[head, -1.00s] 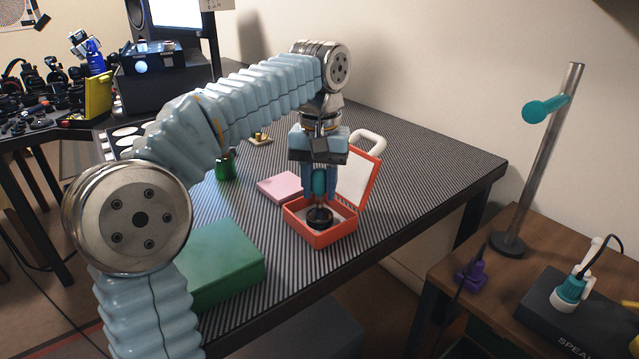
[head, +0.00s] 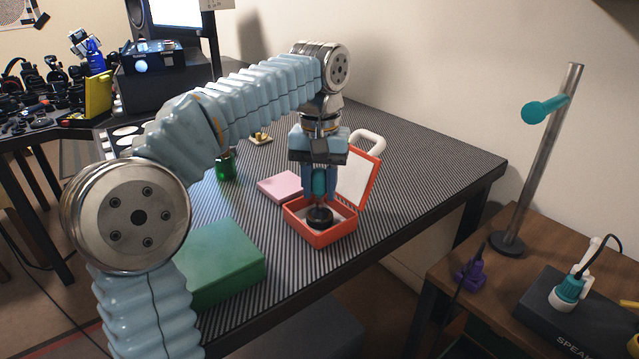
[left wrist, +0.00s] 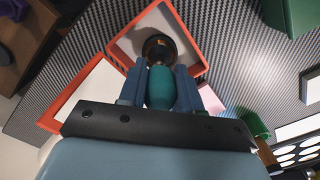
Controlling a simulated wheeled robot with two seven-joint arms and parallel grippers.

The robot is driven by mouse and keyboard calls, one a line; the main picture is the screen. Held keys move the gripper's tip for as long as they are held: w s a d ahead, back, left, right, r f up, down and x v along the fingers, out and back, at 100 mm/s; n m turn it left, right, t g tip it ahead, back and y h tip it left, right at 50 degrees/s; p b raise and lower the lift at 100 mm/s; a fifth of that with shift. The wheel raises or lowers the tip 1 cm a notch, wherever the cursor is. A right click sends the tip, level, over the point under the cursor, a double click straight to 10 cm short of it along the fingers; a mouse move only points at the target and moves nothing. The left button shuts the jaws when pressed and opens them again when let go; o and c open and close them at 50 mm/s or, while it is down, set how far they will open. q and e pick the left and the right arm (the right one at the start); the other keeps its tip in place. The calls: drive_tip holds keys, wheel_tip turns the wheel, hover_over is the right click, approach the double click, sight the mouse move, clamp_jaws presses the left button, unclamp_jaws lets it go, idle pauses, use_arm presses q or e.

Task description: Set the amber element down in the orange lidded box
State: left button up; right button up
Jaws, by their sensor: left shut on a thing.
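The orange lidded box (head: 323,240) stands open on the striped table, its white-lined lid (head: 360,186) raised at the right. My left gripper (head: 320,188) points down over it, shut on the teal handle of a tool (left wrist: 161,88). At the tool's lower end is a dark round piece (head: 320,217), inside the box opening. In the left wrist view this end shows a dark ring with an amber tint (left wrist: 158,48), which looks like the amber element. I cannot tell whether it touches the box floor. My right gripper is not in view.
A pink block (head: 280,187) lies just left of the box, and a green box (head: 222,262) is nearer. A green cup (head: 226,168) and a small brass-topped piece (head: 260,139) stand behind. The table's right side is clear.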

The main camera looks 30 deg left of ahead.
sight(319, 170)
use_arm(q)
wheel_tip(319, 170, up, 3)
drive_tip(key=p, duration=0.3)
drive_tip(key=shift+f, duration=0.1)
drive_tip(key=shift+r+p, duration=0.75)
drive_tip(key=shift+r, duration=2.85)
drive_tip(key=shift+s, duration=0.1)
